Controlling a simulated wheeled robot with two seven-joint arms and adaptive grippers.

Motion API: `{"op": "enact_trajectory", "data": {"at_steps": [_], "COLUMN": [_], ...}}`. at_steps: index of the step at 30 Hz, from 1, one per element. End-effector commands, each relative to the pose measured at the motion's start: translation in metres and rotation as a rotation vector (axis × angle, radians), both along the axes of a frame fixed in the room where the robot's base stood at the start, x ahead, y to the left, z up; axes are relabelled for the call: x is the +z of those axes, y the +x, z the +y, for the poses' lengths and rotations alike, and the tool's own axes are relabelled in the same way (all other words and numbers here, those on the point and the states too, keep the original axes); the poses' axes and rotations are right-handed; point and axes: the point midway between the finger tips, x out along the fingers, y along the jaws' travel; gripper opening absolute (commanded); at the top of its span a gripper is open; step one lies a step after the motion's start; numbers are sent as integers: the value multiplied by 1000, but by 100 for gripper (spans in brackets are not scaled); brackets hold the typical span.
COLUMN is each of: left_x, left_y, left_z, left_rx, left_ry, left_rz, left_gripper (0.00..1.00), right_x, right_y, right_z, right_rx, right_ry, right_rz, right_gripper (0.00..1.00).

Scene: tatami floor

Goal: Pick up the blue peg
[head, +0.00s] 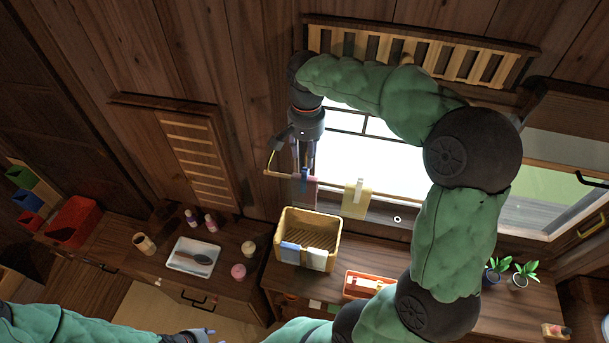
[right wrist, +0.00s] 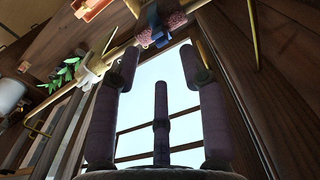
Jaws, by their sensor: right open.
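The blue peg (right wrist: 154,18) is clipped over a thin rod at the top of the right wrist view, on a reddish patterned cloth (right wrist: 168,31). In the head view this cloth (head: 304,192) hangs from the rod in front of the window, with the peg (head: 304,173) at its top, partly hidden by my fingers. My right gripper (head: 303,160) points down just above the peg. In the right wrist view its fingers (right wrist: 160,65) are spread and empty, with the peg beyond their tips. Part of my left gripper (head: 196,335) shows at the bottom edge; its jaws are unclear.
A yellow cloth (head: 357,200) hangs on the same rod to the right. Below are a tan basket (head: 292,221) with cloths over its rim and an orange tray (head: 352,286). Potted plants (head: 523,274) stand at right. A white tray (head: 179,262) with a spoon lies left.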

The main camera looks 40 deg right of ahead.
Motion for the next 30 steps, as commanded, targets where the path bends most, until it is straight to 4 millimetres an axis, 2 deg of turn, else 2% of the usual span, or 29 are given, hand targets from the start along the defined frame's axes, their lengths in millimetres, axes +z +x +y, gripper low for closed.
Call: {"op": "enact_trajectory", "data": {"at_steps": [5,15,23,24,28,30], "left_x": [3,15,15,15,15,15], "left_y": [1,1,1,1,1,1], "left_z": [0,0,0,0,0,0], "left_rx": [1,0,0,0,0,0], "left_ry": [0,0,0,0,0,0], "left_rz": [-2,-1,-1,-1,-1,-1], "left_gripper": [40,40,40,40,40,40], "right_x": [-10,-52,-56,-56,-56,-56], "right_y": [-1,-3,-3,-3,-3,-3], "right_z": [1,5,5,5,5,5], "right_rx": [1,1,1,1,1,1], "right_ry": [-1,0,0,0,0,0], "right_rz": [1,0,-1,-1,-1,-1], "right_gripper": [43,43,43,40,4,3]}}
